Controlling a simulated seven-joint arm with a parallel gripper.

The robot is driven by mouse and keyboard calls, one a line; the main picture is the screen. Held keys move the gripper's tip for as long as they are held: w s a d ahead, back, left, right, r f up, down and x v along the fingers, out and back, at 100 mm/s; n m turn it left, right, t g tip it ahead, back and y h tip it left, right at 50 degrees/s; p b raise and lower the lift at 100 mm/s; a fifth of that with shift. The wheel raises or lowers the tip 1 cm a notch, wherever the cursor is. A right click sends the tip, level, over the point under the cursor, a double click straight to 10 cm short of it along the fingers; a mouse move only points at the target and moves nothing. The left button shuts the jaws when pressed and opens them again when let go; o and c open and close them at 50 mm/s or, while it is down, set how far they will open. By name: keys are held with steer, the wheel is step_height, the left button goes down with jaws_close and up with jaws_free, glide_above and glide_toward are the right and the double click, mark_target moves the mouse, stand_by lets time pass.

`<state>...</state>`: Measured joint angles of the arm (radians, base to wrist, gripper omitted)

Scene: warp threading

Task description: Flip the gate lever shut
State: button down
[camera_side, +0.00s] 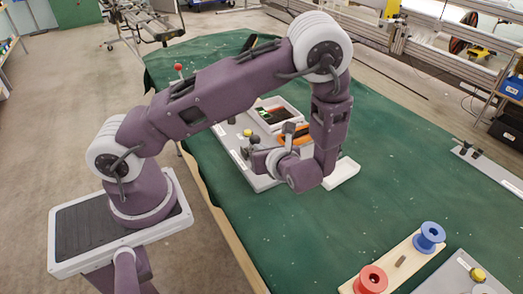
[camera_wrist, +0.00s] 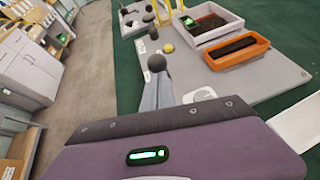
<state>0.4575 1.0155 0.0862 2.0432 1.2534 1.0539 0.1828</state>
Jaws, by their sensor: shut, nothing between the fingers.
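The gate lever, as far as I can tell, is the piece with a dark round knob (camera_wrist: 157,62) standing just beyond my fingertips in the wrist view. Its base and how far it is swung are hidden. My gripper (camera_wrist: 158,90) is shut and empty, its grey fingers close together and pointing toward the knob. Whether they touch it I cannot tell. In the side view my gripper (camera_side: 252,150) is low over the grey base plate (camera_side: 258,182), and my own wrist and hand hide much of the lever area.
A white tray (camera_wrist: 226,25) and an orange bin (camera_wrist: 236,54) sit right of the knob. A yellow ball (camera_wrist: 168,47) is just behind it. In the side view, blue (camera_side: 429,236) and red (camera_side: 372,279) spools stand front right. Green cloth is open between.

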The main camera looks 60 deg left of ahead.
steer(key=a+r+h, duration=0.4)
steer(key=a+h, duration=0.3)
steer(key=a, duration=0.5)
steer(key=shift+a+n+h, duration=0.25)
steer(key=shift+n+h, duration=0.05)
stand_by(0.7)
steer(key=a+v, duration=0.2)
steer(key=v, duration=1.1)
steer(key=shift+r, duration=0.4)
steer(key=shift+d, duration=0.1)
